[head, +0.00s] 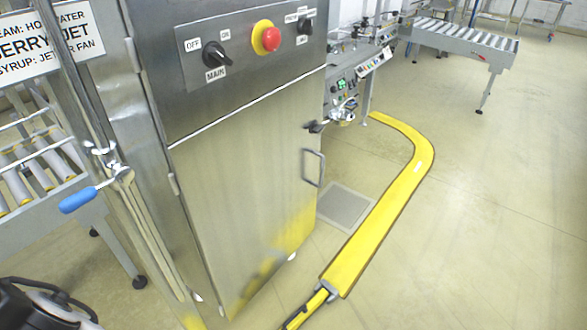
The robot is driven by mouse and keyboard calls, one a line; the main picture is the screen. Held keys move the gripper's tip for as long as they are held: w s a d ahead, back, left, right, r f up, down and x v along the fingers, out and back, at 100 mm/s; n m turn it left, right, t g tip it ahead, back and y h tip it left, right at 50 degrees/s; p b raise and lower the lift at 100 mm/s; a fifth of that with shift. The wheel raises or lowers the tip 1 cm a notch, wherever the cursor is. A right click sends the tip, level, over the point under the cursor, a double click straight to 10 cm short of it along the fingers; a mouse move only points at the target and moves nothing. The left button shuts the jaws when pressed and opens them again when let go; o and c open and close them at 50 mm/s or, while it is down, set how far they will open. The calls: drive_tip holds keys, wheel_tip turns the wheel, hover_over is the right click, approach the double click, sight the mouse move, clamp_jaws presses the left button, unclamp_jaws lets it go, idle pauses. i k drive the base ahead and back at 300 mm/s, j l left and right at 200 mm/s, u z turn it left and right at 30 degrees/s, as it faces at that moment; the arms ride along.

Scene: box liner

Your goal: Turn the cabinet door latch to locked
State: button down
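The steel cabinet door (245,170) fills the middle of the head view and appears closed. Its latch (316,126) is a small dark lever at the door's upper right edge, above a D-shaped pull handle (312,168). The lever looks roughly level, sticking out at the edge. It is too small to tell its exact position or any lock marking. I cannot make out my gripper's fingers in this view, and nothing is touching the latch.
Above the door is a panel with a MAIN switch (216,55) and a red stop button (266,38). A blue-handled valve (90,195) stands at left. A yellow floor cable cover (385,215) curves past the door's right side.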

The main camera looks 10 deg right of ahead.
sight(317, 128)
drive_tip(key=i+l+z, duration=0.15)
drive_tip(key=i+z, duration=0.25)
drive_tip(key=i+l+z, duration=0.1)
drive_tip(key=z, duration=0.25)
drive_tip(key=i+j, duration=0.05)
drive_tip(key=i, duration=0.05)
